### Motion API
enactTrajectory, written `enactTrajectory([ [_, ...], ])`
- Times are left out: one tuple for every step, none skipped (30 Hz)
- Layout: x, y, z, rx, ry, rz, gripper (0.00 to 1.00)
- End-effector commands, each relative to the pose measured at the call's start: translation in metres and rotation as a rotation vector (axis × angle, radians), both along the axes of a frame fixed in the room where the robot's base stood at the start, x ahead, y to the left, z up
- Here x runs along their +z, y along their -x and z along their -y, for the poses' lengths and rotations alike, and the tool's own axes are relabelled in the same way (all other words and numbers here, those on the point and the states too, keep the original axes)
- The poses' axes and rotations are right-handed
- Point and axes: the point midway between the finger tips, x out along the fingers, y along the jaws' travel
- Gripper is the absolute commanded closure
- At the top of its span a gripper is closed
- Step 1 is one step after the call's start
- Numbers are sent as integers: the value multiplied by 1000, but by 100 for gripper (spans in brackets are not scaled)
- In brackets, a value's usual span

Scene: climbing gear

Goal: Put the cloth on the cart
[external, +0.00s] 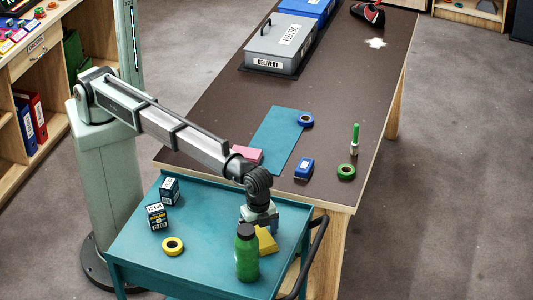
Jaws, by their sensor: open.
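The teal cart (205,222) stands at the front, against the table's near end. A yellow folded piece (267,242), which looks like the cloth, lies on the cart top, partly hidden behind the green bottle (247,258). My gripper (259,229) points down over the cart, right at or just above the yellow piece. It is open. Its fingertips are mostly hidden by the bottle, and I cannot tell whether they touch the yellow piece.
Two small dark boxes (157,216) and a yellow tape roll (173,246) sit on the cart's left part. The brown table (335,95) carries a teal mat (278,140), a pink block (246,154), blue tape, a blue stapler-like item (304,169), green tape, a marker and a grey box (282,45).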

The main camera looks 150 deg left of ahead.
Motion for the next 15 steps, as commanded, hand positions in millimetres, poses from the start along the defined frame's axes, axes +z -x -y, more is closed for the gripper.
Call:
enactTrajectory([
  [0,0,0,0,0,0,5],
  [0,0,0,0,0,0,5],
  [0,0,0,0,0,0,5],
  [1,0,0,0,0,0,5],
  [2,0,0,0,0,0,5],
  [5,0,0,0,0,1,5],
  [7,0,0,0,0,1,5],
  [10,0,0,0,0,1,5],
  [15,0,0,0,0,1,5],
  [19,0,0,0,0,1,5],
  [23,-1,0,0,0,1,5],
  [30,-1,0,0,-1,2,5],
  [35,-1,0,0,-1,2,5],
  [42,-1,0,0,-1,2,5],
  [49,-1,0,0,-1,2,5],
])
